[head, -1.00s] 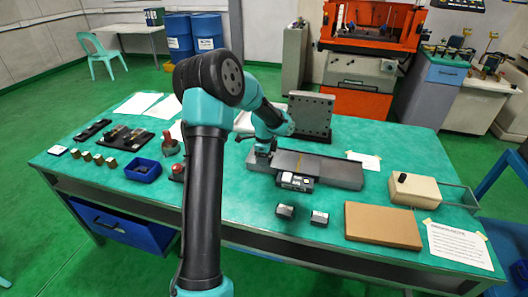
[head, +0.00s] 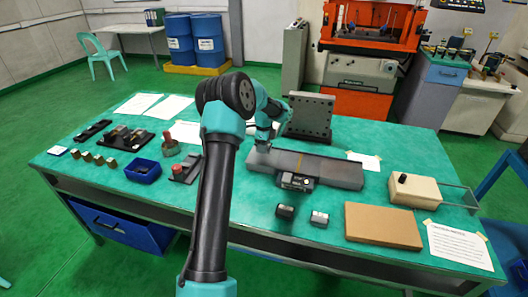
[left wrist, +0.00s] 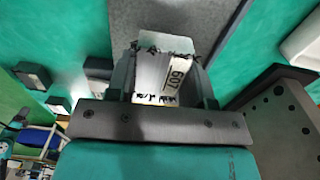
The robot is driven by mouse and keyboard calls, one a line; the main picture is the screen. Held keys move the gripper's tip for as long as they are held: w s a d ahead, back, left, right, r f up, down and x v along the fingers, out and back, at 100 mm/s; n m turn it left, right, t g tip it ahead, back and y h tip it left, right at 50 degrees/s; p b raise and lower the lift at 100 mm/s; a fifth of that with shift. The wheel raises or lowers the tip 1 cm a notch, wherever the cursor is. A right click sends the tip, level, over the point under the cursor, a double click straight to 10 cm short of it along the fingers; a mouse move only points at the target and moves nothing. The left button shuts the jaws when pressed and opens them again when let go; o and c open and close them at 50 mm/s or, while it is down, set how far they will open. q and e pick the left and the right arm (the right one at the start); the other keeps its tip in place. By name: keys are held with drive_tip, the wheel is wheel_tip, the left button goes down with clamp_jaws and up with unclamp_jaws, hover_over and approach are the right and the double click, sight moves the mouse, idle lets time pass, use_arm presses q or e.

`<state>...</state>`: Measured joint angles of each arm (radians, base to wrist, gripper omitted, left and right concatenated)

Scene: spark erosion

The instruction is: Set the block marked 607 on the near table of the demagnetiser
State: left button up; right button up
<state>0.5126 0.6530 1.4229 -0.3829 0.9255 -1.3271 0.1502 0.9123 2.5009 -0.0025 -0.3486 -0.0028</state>
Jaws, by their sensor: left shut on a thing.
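The block marked 607 (left wrist: 151,75) is a pale metal block with a white label, seen between the fingers in the left wrist view. My left gripper (head: 263,147) is shut on it. The grey demagnetiser (head: 335,173) lies long across the bench, with a small control panel (head: 295,181) on its front side. In the head view the gripper is at the demagnetiser's left end, by its back edge. Its grey top (left wrist: 180,18) shows beyond the block in the left wrist view. I cannot tell whether the block touches it. My right gripper is out of view.
Two other small blocks, one (head: 285,211) and another (head: 319,219), sit in front of the demagnetiser. A holed angle plate (head: 310,117) stands close behind it. A brown board (head: 382,225) and a cream box (head: 415,190) lie to the right, a blue tray (head: 143,170) to the left.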

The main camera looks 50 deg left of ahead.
sight(264, 156)
use_arm(q)
drive_tip(key=shift+w+a+f, duration=0.15)
drive_tip(key=shift+w+a, duration=0.1)
drive_tip(key=shift+f, duration=1.55)
drive_tip(key=shift+f, duration=0.15)
drive_tip(key=o, duration=1.3)
drive_tip(key=shift+c, duration=0.2)
wheel_tip(264, 156, up, 12)
drive_tip(key=shift+r, duration=0.1)
